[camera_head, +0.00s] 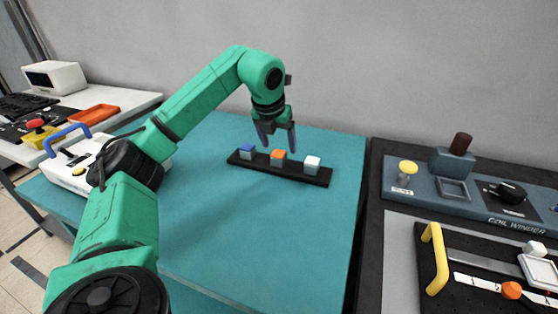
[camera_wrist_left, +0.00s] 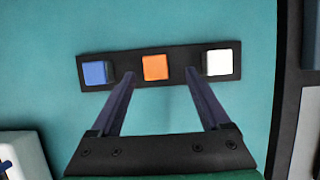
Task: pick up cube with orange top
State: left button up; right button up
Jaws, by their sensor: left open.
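The cube with the orange top (camera_head: 278,157) stands in the middle of a black strip (camera_head: 310,178) on the teal table. A blue-topped cube (camera_head: 247,151) stands to its left and a white-topped cube (camera_head: 312,163) to its right. My left gripper (camera_head: 279,142) is open and empty, pointing down close to the orange-topped cube. In the left wrist view the orange top (camera_wrist_left: 156,67) shows between and just beyond the fingertips (camera_wrist_left: 158,80). Whether a finger touches any cube cannot be told. My right gripper is not in view.
To the right is a coil winder panel (camera_head: 490,212) with a yellow handle (camera_head: 435,258). To the left, a white case with a blue handle (camera_head: 68,137) sits at the table edge, near an orange tray (camera_head: 95,114). The teal table in front of the strip is clear.

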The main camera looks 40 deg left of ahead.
aim_at(278, 153)
pick_arm(q)
jog(key=x, duration=0.5)
jog(key=shift+s+a+f, duration=0.1)
jog(key=shift+a+f, duration=0.15)
jog(key=shift+a, duration=0.15)
jog(key=c, duration=0.3)
jog(key=shift+r, duration=0.1)
grip_shut()
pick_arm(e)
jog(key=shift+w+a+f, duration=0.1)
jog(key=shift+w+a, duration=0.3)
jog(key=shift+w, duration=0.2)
